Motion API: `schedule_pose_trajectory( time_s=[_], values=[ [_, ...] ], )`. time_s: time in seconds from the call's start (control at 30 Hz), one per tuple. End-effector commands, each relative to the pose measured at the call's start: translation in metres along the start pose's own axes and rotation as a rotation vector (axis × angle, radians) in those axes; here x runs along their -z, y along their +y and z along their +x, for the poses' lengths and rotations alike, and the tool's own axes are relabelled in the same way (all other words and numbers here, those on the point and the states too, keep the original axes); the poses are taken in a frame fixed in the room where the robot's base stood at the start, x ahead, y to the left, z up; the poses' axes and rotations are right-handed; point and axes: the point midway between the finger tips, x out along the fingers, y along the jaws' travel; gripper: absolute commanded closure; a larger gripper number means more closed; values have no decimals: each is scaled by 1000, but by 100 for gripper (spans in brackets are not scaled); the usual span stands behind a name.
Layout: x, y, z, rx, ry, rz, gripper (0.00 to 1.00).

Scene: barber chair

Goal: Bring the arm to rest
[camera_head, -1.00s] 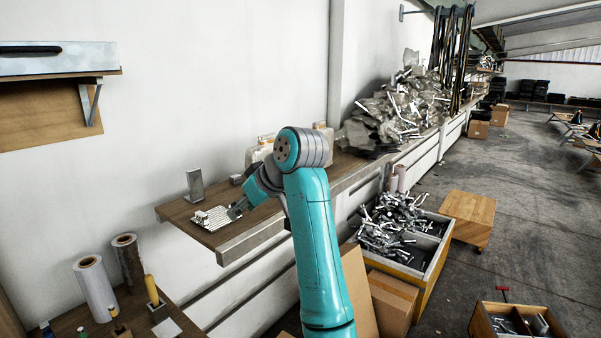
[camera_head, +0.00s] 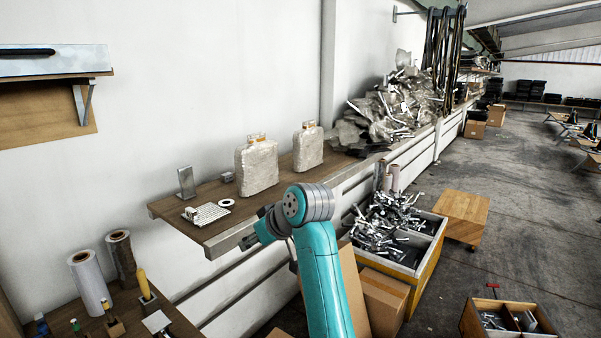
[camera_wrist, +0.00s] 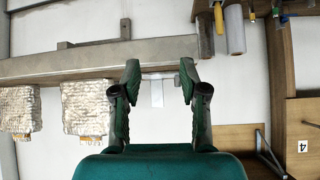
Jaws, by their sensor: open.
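My teal arm shows in the head view, folded at its grey joint in front of the wooden shelf (camera_head: 215,238). My gripper (camera_head: 243,243) is small there, at the shelf's front edge, partly hidden by the arm. In the wrist view my gripper (camera_wrist: 158,85) has its two green fingers spread apart with nothing between them. The white wall and the shelf's pale edge (camera_wrist: 90,62) lie beyond the fingers.
On the shelf stand two wrapped bundles (camera_head: 256,168) (camera_head: 308,148), a metal bracket (camera_head: 186,183), a ribbed plate (camera_head: 207,213) and a white ring (camera_head: 226,203). Rolls (camera_head: 90,280) stand lower left. A bin of metal parts (camera_head: 428,255) and cardboard boxes (camera_head: 383,300) stand right of my arm.

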Motion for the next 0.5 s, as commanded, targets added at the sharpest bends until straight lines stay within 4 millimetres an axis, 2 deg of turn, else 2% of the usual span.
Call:
schedule_pose_trajectory(
  time_s=[0.03,0.17,0.3,0.5],
  values=[
    [-15,2,9,-7,1,14,57],
    [-55,10,30,-35,20,55,57],
    [-112,17,53,-79,48,111,57],
    [-196,22,74,-147,89,181,57]
  ],
)
